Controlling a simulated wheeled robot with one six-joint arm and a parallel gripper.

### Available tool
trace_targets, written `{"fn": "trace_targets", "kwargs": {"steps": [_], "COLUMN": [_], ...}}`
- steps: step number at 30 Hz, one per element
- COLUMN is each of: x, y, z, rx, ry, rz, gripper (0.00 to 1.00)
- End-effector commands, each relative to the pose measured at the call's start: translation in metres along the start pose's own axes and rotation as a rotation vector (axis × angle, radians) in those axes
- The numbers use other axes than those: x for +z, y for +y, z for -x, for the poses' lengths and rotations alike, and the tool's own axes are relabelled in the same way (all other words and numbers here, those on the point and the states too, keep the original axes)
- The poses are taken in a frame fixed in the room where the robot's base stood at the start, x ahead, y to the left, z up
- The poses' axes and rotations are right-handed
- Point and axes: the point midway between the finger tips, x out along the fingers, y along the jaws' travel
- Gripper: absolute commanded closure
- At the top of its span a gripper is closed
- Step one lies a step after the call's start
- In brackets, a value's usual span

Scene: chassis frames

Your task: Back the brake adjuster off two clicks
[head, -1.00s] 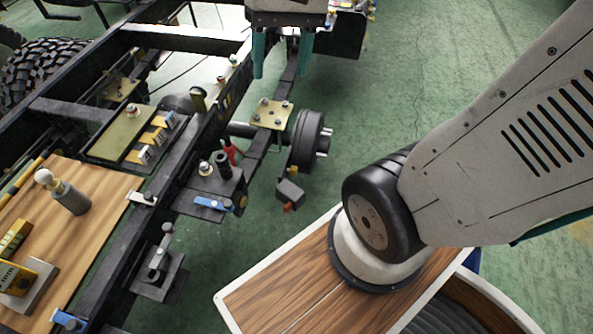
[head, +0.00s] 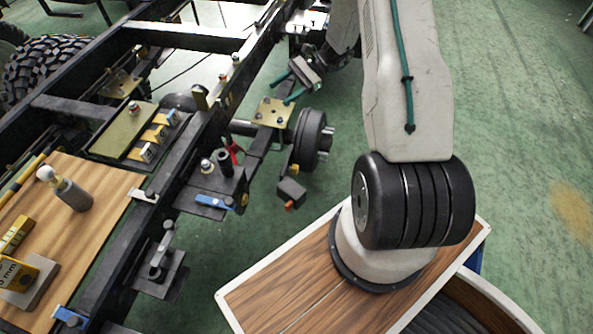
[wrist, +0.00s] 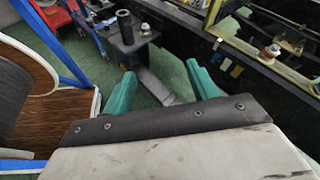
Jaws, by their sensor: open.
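A dark brake drum (head: 308,139) with studs sits on the axle end at the frame's right side. Below it hangs a small dark block (head: 291,189) with an orange tip; I cannot tell whether this is the brake adjuster. My gripper (head: 277,92) is open, its two teal fingers apart, just above and left of the drum in the picture, near the brass plate (head: 272,112). In the wrist view my gripper (wrist: 160,68) shows nothing held between its fingers. A grey bar (wrist: 158,88) shows beyond them, apparently lower down. The drum cannot be made out in the wrist view.
The black chassis frame (head: 195,140) runs diagonally on the left. A bracket with a black cylinder (head: 225,162) and a blue-handled clamp (head: 215,200) juts out from it. A wooden board (head: 110,190) carries tools. Green floor (head: 510,130) is open on the right.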

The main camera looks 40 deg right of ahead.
Motion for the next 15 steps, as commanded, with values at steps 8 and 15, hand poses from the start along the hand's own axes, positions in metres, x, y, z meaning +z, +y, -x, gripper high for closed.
{"fn": "trace_targets", "kwargs": {"steps": [8,15], "x": [-0.153,-0.267], "y": [0.049,0.121], "z": [-0.006,-0.031], "rx": [-0.292,-0.552], "ry": [-0.145,-0.256], "rz": [-0.259,-0.462], "gripper": [0.41,0.41]}}
